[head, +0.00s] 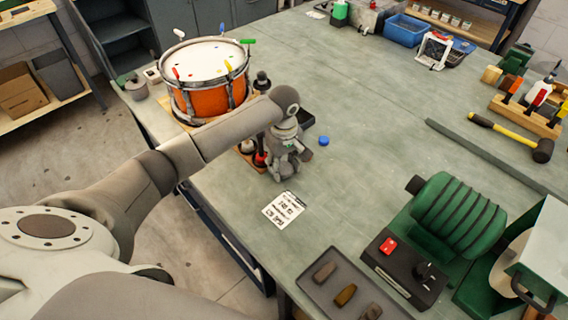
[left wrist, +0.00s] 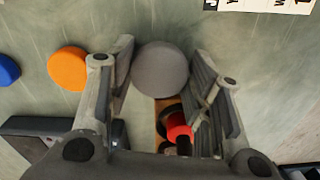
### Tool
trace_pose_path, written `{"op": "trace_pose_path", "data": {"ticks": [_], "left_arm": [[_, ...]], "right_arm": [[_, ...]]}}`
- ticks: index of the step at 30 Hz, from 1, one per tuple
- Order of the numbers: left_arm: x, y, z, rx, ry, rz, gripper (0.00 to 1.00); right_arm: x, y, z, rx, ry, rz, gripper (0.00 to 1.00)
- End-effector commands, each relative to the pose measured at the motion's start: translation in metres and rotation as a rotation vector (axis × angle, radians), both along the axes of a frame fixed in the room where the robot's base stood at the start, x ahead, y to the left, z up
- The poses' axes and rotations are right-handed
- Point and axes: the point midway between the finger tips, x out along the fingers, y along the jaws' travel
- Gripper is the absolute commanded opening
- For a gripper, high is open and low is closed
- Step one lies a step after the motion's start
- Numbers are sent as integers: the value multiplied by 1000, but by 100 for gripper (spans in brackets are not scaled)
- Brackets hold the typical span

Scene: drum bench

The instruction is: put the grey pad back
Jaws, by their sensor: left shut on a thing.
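The grey pad (left wrist: 160,70) is a round grey disc between the fingertips in the left wrist view. My left gripper (head: 288,172) is shut on it, low over the bench near the drum; the left wrist view shows its two fingers (left wrist: 163,75) on either side of the pad. In the head view the gripper hides the pad. An orange pad (left wrist: 67,68) and a blue pad (left wrist: 8,69) lie to the left in the wrist view; the blue one also shows in the head view (head: 323,141). My right gripper is not in view.
A wooden holder with a red-topped piece (left wrist: 180,132) is below the gripper in the wrist view. A dark tray (head: 306,119) lies behind the gripper. An orange drum (head: 208,98) stands back left, a printed card (head: 284,209) in front. The bench middle (head: 370,130) is clear.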

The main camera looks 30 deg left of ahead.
Motion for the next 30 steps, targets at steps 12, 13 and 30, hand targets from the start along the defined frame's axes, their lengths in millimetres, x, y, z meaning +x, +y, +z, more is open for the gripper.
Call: {"op": "trace_pose_path", "data": {"ticks": [12, 13, 30], "left_arm": [[0, 0, -3, 0, 0, 0, 68], [0, 0, -3, 0, 0, 0, 68], [2, 1, 39, 1, -8, 0, 68]], "right_arm": [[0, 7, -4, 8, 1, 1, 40], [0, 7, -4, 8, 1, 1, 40], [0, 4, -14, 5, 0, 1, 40]]}}
